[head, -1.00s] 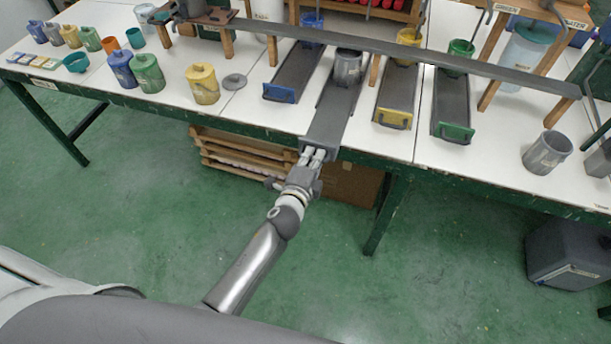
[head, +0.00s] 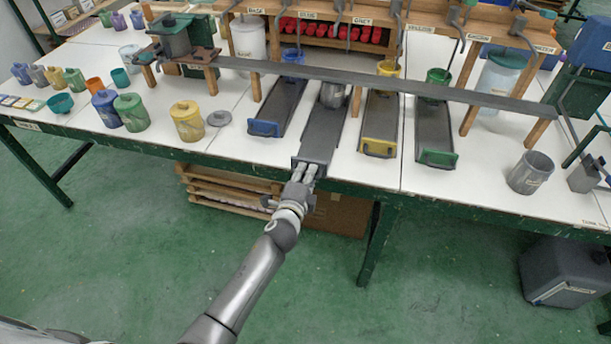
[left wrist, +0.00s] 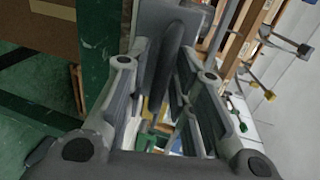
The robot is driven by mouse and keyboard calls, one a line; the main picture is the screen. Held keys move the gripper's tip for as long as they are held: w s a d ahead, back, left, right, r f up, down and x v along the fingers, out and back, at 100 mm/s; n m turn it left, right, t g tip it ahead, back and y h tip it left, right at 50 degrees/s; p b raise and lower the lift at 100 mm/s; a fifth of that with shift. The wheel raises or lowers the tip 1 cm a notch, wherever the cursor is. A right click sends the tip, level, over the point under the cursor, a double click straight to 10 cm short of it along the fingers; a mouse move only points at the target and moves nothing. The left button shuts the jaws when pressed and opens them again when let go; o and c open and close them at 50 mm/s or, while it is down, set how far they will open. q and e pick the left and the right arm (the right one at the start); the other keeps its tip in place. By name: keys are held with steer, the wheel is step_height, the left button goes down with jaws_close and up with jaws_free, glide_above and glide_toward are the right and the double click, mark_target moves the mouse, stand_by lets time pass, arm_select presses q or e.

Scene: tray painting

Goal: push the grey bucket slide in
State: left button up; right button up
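The grey slide (head: 321,134) is a dark channel on the white table, between the blue slide (head: 283,107) and the yellow slide (head: 379,122). Its front end sticks out farther towards me than its neighbours, near the table's front edge. The grey bucket (head: 333,96) stands in its back part, partly hidden by the long bar. My left gripper (head: 303,173) is at the slide's front end. My right gripper is not in view.
A long dark bar (head: 450,91) crosses above the slides on wooden legs. The green slide (head: 435,130) is to the right. A loose grey mug (head: 530,174) stands at the right; yellow (head: 187,122) and green (head: 131,112) pots stand left. The table's front edge is green.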

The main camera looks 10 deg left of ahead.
arm_select(q)
steer(key=shift+o, duration=0.2)
steer(key=v, duration=1.2)
steer(key=shift+o, duration=0.4)
